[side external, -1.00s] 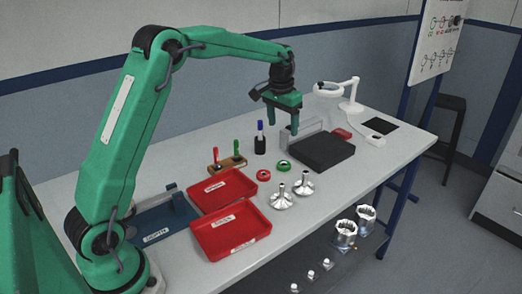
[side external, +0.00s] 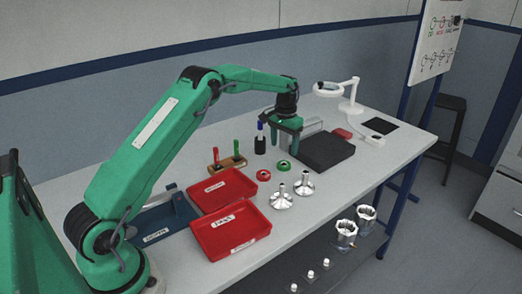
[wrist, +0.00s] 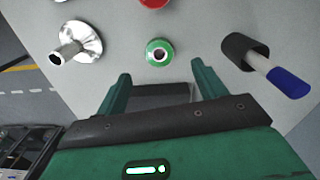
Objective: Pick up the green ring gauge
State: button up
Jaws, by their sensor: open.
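The green ring gauge (side external: 284,168) lies flat on the grey bench, just right of the red ring gauge (side external: 263,177). In the wrist view the green ring gauge (wrist: 151,47) sits upper centre, its dark hole showing. My gripper (side external: 286,148) is open and empty, above the bench beside the green ring gauge. In the wrist view the fingertips of my gripper (wrist: 160,73) are spread apart, with the ring just beyond the gap between them. Nothing hides the ring.
Two flanged metal parts (side external: 281,199) stand in front of the rings. A pen holder (side external: 260,146) with a blue-topped pen stands close left of my gripper, and a dark block (side external: 326,152) lies to the right. Red trays (side external: 226,190) are at left.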

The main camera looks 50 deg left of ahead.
aim_at(284, 166)
jog(key=shift+d+f, duration=0.1)
jog(key=shift+f, duration=3.5)
jog(key=c, duration=1.1)
